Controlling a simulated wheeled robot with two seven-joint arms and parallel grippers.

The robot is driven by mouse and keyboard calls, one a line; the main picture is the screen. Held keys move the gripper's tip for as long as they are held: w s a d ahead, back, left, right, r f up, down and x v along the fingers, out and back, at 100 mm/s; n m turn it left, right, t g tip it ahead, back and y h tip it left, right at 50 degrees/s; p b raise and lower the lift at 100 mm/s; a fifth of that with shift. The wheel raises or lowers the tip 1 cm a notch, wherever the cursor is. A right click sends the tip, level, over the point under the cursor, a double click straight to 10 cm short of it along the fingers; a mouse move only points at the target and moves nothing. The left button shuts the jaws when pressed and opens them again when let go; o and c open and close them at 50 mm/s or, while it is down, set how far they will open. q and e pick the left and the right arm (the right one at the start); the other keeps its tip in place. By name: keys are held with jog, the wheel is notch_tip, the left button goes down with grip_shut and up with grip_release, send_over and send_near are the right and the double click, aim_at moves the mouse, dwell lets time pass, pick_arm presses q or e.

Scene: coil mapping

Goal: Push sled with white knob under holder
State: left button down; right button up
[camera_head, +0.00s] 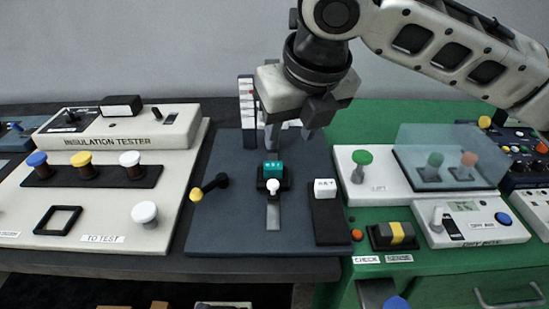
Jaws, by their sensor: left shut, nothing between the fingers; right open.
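The white knob (273,187) stands at the front of a small dark sled on a grey rail (273,216), on the dark blue-grey board. A teal labelled block (273,169) sits right behind the knob, seemingly on the sled. My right gripper (290,137) comes in from the upper right and hangs over the back of the board, behind and above the teal block. Its fingers are apart with nothing seen between them. The holder is not clearly visible; the gripper hides part of that area. My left gripper is not in view.
A white labelled block (325,187) lies on a black pad right of the rail. A yellow-ended black lever (208,187) is left of it. The insulation tester (120,128) is at left. A green table (375,122) carries the transparent-covered box and buttons at right.

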send_near(274, 183)
jog(key=b+x, duration=0.1)
jog(key=x, duration=0.6)
jog(key=shift+b, duration=0.3)
pick_arm(q)
jog(key=shift+s+d+f, duration=0.1)
jog(key=shift+s+f, duration=0.3)
jog(key=shift+f, duration=0.25)
pick_arm(e)
jog(key=shift+w+a+f, duration=0.1)
jog(key=shift+w+f, duration=0.1)
jog(key=shift+f, duration=0.4)
